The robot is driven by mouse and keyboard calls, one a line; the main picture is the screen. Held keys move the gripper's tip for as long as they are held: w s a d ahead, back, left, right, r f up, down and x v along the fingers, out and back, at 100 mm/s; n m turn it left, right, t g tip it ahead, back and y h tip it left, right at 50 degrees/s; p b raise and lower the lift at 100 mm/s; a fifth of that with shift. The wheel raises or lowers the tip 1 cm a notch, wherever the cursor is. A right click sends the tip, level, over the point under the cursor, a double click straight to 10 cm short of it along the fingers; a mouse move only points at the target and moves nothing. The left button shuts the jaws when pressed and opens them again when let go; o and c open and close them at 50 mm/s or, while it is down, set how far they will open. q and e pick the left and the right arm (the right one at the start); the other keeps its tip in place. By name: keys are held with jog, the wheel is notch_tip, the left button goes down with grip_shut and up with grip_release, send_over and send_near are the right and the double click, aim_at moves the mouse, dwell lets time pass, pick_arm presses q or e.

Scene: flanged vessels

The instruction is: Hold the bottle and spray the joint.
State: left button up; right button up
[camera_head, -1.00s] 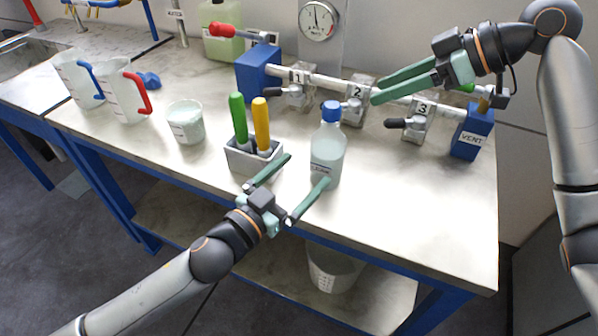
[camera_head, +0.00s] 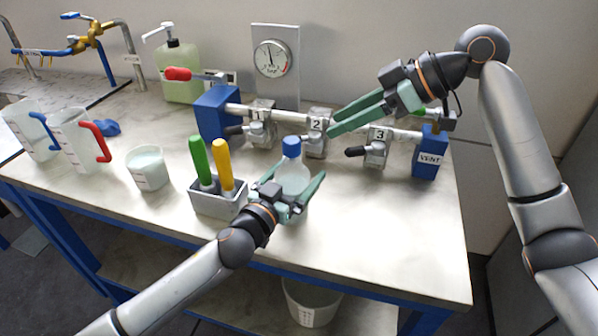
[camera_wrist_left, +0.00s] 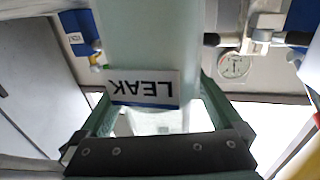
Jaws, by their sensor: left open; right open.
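The clear bottle with a blue cap (camera_head: 292,173) stands upright on the bench in front of the pipe. My left gripper (camera_head: 297,181) is open, with its fingers on either side of the bottle. In the left wrist view the bottle (camera_wrist_left: 150,35) fills the space before the palm, and its label reads LEAK, upside down. Contact with the fingers cannot be told. The pipe (camera_head: 287,116) carries flanged joints tagged 1 (camera_head: 260,128), 2 (camera_head: 317,141) and 3 (camera_head: 377,150).
A grey holder (camera_head: 219,203) with green and yellow handled tools stands just left of the bottle. A small beaker (camera_head: 148,168) and two jugs are farther left. A pump bottle (camera_head: 180,72) and gauge (camera_head: 272,58) stand behind. The bench's right front is clear.

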pick_arm(q)
jog(key=shift+w+d, duration=0.15)
jog(key=shift+w, duration=0.05)
jog(key=shift+c, duration=0.4)
grip_shut()
dwell(0.4)
dwell(0.8)
pick_arm(e)
grip_shut()
pick_arm(q)
jog(key=shift+f, duration=0.1)
dwell(1.4)
